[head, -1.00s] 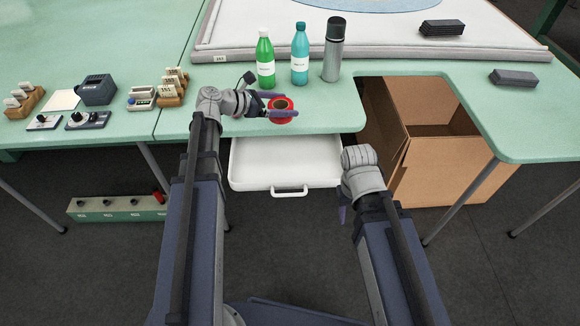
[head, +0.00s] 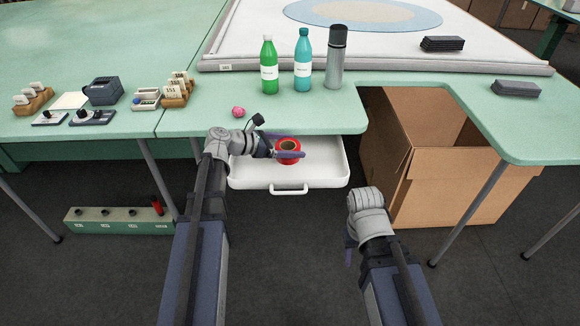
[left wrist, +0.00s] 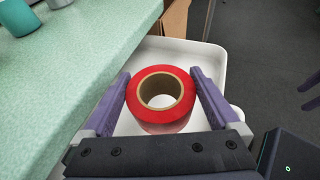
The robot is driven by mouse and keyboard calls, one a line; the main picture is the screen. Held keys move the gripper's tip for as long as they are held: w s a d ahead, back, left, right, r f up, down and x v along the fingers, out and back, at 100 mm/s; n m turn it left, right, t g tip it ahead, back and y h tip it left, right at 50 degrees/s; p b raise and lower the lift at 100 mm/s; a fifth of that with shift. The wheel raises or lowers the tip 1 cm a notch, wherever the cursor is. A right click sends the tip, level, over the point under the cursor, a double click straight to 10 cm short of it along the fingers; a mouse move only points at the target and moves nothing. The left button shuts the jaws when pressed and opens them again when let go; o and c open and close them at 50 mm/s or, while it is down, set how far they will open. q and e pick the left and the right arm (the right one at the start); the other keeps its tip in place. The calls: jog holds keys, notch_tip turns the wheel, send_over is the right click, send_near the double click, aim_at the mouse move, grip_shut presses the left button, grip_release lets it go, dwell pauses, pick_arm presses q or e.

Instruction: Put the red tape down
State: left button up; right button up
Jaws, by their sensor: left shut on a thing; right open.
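The red tape (head: 289,147) is a roll with a brown cardboard core. It lies between the fingers of my left gripper (head: 287,150), which is shut on it. The left wrist view shows the tape (left wrist: 160,95) gripped between two purple fingers, over a white drawer (left wrist: 212,57). In the head view the open drawer (head: 325,178) juts out below the table edge. I cannot tell whether the tape touches its floor. My right gripper (head: 349,245) is low in front of the drawer, to the right, with its fingers partly hidden by the wrist.
The green table (head: 330,118) carries a pink ball (head: 238,112), a green bottle (head: 269,66), a teal bottle (head: 303,62) and a grey flask (head: 336,57). A large open cardboard box (head: 450,180) stands on the floor at the right.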

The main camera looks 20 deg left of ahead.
aim_at(290, 169)
pick_arm(q)
jog(key=shift+f+b, duration=2.15)
jog(key=shift+f, duration=0.5)
pick_arm(e)
jog(key=shift+f, duration=2.65)
pick_arm(q)
jog(key=shift+f, duration=0.2)
jog(key=o, duration=1)
pick_arm(e)
jog(key=shift+f, duration=0.15)
pick_arm(q)
jog(key=shift+r, duration=0.1)
jog(key=shift+r, duration=0.3)
jog(key=p+v, duration=0.4)
jog(key=v, duration=0.6)
jog(key=shift+a+r, duration=0.1)
jog(key=shift+a, duration=0.15)
jog(key=shift+s+a+r+p, duration=0.15)
jog(key=shift+s+a+p, duration=0.2)
jog(key=shift+s+a, duration=0.15)
pick_arm(e)
jog(key=shift+r, duration=2.45)
